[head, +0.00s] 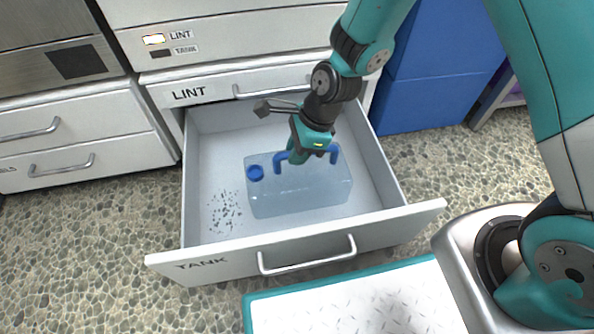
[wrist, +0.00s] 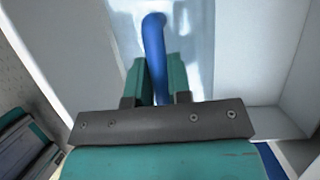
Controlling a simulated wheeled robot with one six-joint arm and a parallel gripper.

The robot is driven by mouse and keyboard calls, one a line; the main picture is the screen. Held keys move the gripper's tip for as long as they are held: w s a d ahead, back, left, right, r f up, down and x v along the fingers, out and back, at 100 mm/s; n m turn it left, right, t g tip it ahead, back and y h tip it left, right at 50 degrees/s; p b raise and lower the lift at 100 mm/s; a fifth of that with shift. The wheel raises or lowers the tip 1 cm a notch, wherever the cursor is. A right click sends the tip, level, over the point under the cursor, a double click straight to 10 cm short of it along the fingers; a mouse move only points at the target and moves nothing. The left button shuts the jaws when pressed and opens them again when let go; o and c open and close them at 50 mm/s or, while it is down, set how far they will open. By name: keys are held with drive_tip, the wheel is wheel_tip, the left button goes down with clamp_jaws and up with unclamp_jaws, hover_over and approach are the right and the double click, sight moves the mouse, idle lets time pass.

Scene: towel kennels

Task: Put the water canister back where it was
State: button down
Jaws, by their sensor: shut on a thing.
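The water canister (head: 318,199) is a clear, bluish box with a blue cap (head: 255,173) and a blue handle (head: 278,163). It lies inside the open drawer marked TANK (head: 297,254). My gripper (head: 307,156) is above the canister, shut on its blue handle. In the wrist view the blue handle (wrist: 154,50) runs between the two teal fingers (wrist: 157,82). The canister's far side is partly hidden by my gripper. I cannot tell whether its base touches the drawer floor.
Dark specks (head: 224,212) lie on the drawer floor, left of the canister. A closed drawer marked LINT (head: 215,90) is above, with a lit LINT lamp (head: 154,39) higher up. A blue cabinet (head: 432,75) stands at the right. A white, teal-edged surface (head: 350,303) is in front.

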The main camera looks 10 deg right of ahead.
sight(295, 168)
wheel_tip(295, 168, down, 5)
drive_tip(key=b, duration=0.3)
drive_tip(key=shift+r, duration=0.2)
drive_tip(key=shift+f, duration=0.15)
drive_tip(key=c, duration=1.1)
unclamp_jaws()
drive_tip(key=shift+o, duration=0.2)
